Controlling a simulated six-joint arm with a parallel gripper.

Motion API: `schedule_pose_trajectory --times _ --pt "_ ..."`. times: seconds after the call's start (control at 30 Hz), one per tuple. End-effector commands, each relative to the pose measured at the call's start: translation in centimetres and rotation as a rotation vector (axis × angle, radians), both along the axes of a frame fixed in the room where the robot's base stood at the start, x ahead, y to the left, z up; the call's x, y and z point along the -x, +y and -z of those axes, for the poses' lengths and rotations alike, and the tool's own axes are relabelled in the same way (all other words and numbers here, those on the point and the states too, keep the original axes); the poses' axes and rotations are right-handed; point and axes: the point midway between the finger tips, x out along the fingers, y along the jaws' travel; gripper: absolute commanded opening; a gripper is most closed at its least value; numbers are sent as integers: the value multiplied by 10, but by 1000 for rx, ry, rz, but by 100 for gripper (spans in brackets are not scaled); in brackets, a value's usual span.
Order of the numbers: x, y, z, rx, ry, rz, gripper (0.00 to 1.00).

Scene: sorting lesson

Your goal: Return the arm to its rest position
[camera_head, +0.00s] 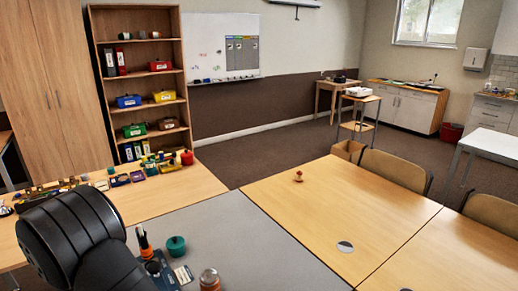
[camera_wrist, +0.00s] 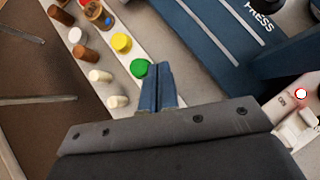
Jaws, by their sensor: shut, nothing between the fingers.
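My arm shows as a large black rounded form at the lower left of the head view, over the grey table (camera_head: 235,245). My gripper (camera_wrist: 158,68) is in the middle of the wrist view, its two blue-grey fingers together with nothing between them. A green round piece (camera_wrist: 139,68) appears just left of the fingertips; I cannot tell how far below it lies. A yellow round piece (camera_wrist: 121,42) lies beyond it. My gripper cannot be made out in the head view.
In the wrist view, brown and whitish pegs (camera_wrist: 101,76) line the left, and a blue panel marked "PRESS" (camera_wrist: 215,45) is at upper right. In the head view, a teal pot (camera_head: 176,246) and an orange-topped jar (camera_head: 209,280) stand near my arm. The right wooden table (camera_head: 340,205) is mostly clear.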

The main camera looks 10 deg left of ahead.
Motion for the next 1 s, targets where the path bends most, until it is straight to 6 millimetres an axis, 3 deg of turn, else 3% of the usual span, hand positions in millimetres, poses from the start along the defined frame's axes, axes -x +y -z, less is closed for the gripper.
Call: schedule_pose_trajectory --times 0.23,0.5,0.97,1.0 --pt "27 -8 -33 -2 -1 -3 0" --pt "48 -15 -56 -2 -1 0 0" --pt "54 -18 -62 1 0 -1 0" --pt "54 -18 -62 1 0 -1 8"
